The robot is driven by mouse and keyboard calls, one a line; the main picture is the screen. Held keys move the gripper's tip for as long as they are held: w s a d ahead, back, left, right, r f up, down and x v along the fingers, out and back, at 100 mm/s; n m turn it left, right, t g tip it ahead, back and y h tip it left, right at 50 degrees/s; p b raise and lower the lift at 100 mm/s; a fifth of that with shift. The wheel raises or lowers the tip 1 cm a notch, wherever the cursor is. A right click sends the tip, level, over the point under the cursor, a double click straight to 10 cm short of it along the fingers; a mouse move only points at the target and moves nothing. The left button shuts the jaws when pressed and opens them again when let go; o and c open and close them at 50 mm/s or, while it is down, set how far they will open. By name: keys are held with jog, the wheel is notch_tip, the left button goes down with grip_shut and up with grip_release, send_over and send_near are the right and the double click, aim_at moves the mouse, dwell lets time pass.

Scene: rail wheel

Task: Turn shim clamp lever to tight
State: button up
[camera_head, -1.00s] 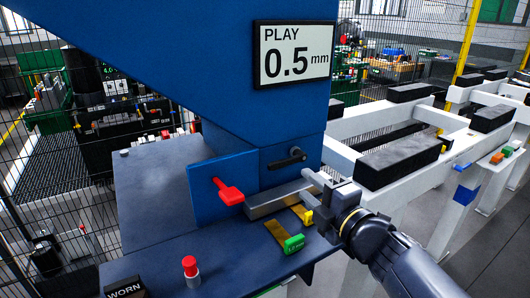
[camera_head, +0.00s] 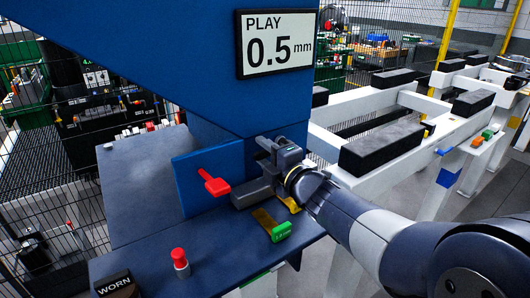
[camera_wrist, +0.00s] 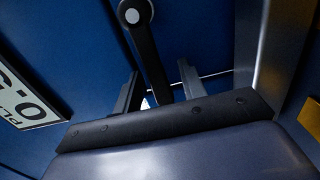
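A black lever (camera_wrist: 150,60) with a round, light-centred pivot (camera_wrist: 134,12) is on the blue housing. In the wrist view it runs down between the two fingers of my gripper (camera_wrist: 160,88), with gaps at its sides. My gripper is open around the lever's lower part; contact is not visible. In the head view my gripper (camera_head: 268,150) is at the housing face and hides most of this lever. A red lever (camera_head: 215,184) sticks out of the blue panel to the left. I cannot tell from labels which lever is the shim clamp.
A sign (camera_head: 278,43) reads PLAY 0.5 mm. A grey bar (camera_head: 250,193) lies below my gripper. A green-tagged strip (camera_head: 281,231) and a partly hidden yellow-tagged one lie on the shelf. A red-topped peg (camera_head: 179,258) and a WORN block (camera_head: 116,285) stand at front left.

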grip_shut()
dwell(0.4)
